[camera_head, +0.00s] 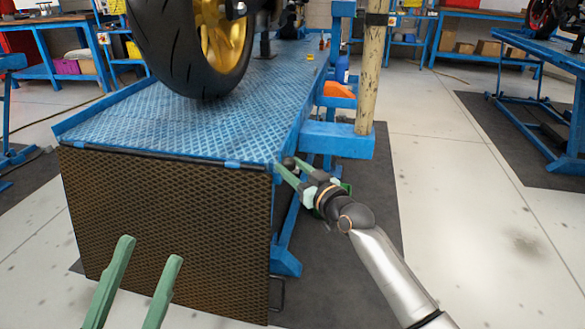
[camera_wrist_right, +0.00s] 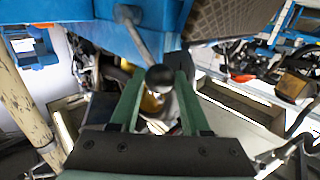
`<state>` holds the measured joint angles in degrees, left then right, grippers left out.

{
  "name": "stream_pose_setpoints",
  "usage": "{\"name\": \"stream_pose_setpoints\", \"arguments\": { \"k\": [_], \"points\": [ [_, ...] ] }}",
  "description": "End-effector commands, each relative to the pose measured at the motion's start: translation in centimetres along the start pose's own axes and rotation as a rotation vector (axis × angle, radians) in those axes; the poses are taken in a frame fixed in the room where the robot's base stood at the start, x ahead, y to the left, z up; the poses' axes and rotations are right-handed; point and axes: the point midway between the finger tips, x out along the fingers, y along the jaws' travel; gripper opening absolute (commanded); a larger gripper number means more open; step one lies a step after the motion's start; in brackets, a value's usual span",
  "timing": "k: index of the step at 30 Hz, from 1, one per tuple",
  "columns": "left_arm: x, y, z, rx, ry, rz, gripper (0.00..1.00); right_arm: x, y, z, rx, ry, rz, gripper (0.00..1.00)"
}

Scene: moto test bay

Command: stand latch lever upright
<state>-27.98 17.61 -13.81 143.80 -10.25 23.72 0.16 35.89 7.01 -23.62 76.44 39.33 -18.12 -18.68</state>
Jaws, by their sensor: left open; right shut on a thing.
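The latch lever is a thin grey rod (camera_wrist_right: 143,42) with a black ball knob (camera_wrist_right: 160,78), at the corner of the blue lift table. In the wrist view it slants from a pivot on the blue frame to the knob. My right gripper (camera_wrist_right: 158,82) is shut on the lever at its knob, one green finger on each side. In the head view the right gripper (camera_head: 288,167) reaches the table's near right corner, and the dark knob (camera_head: 289,162) shows small between its fingers. My left gripper (camera_head: 150,250) is open and empty, in front of the mesh ramp.
The blue lift table (camera_head: 215,125) carries a motorcycle wheel (camera_head: 205,45). Its brown mesh ramp (camera_head: 165,225) hangs down at the front. A worn post (camera_head: 371,75) stands to the right of the table.

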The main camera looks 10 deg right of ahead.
Motion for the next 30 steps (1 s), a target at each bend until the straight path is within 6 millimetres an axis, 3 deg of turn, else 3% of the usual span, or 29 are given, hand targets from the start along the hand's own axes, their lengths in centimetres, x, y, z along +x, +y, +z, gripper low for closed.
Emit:
{"name": "stream_pose_setpoints", "arguments": {
  "k": [23,25,30],
  "points": [
    [4.2,-2.5,-4.2,0.093,0.001,-0.01,0.5,1.3,1.5,-2.5,0.185,-0.181,0.001,0.0],
    [3.1,-2.6,0.3,0.043,-0.177,-0.034,0.5,1.5,1.6,-2.7,0.209,-0.204,0.0,0.0],
    [0.8,-2.2,6.0,-0.033,-0.426,-0.056,0.5,2.0,2.1,-3.1,0.267,-0.26,0.0,0.0]
  ]
}}
